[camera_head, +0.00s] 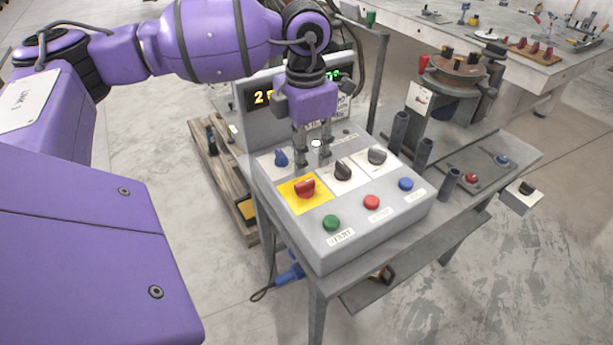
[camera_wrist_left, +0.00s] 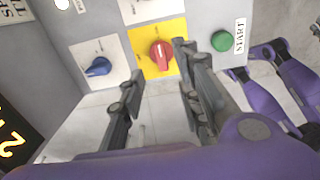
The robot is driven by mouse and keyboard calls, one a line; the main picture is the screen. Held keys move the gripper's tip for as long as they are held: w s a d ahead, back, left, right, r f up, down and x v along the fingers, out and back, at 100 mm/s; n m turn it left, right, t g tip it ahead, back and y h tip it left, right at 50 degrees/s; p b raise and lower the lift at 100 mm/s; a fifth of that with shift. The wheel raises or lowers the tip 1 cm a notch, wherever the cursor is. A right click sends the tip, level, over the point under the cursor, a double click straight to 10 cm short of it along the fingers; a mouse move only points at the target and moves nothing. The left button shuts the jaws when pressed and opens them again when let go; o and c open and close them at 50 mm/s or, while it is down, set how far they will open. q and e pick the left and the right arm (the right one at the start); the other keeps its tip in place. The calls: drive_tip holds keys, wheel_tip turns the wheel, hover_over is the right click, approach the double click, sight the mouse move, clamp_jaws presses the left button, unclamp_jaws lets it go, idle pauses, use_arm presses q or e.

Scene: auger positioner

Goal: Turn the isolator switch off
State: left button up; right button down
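The isolator switch is a red rotary knob (camera_head: 304,187) on a yellow plate (camera_head: 322,200) on the sloped top of a grey control box (camera_head: 330,245). It also shows in the left wrist view as a red knob (camera_wrist_left: 161,54). My left gripper (camera_head: 313,162) points down over the box, just behind the red knob in the head view. Its fingers are apart, with nothing between them. In the left wrist view the left gripper (camera_wrist_left: 157,66) has its right fingertip close beside the knob; whether it touches is unclear. My right gripper is not in view.
A blue knob (camera_head: 281,158) and two dark knobs (camera_head: 343,171) (camera_head: 377,155) sit near the red one. Green (camera_head: 331,222), red (camera_head: 371,202) and blue (camera_head: 406,184) buttons line the front. A lit display (camera_head: 262,97) stands behind. A grey machine (camera_head: 455,85) is right of the box.

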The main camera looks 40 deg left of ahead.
sight(305, 182)
use_arm(q)
wheel_tip(305, 182, down, 7)
drive_tip(key=shift+s+f, duration=0.15)
drive_tip(key=shift+f, duration=0.05)
idle(0.3)
clamp_jaws()
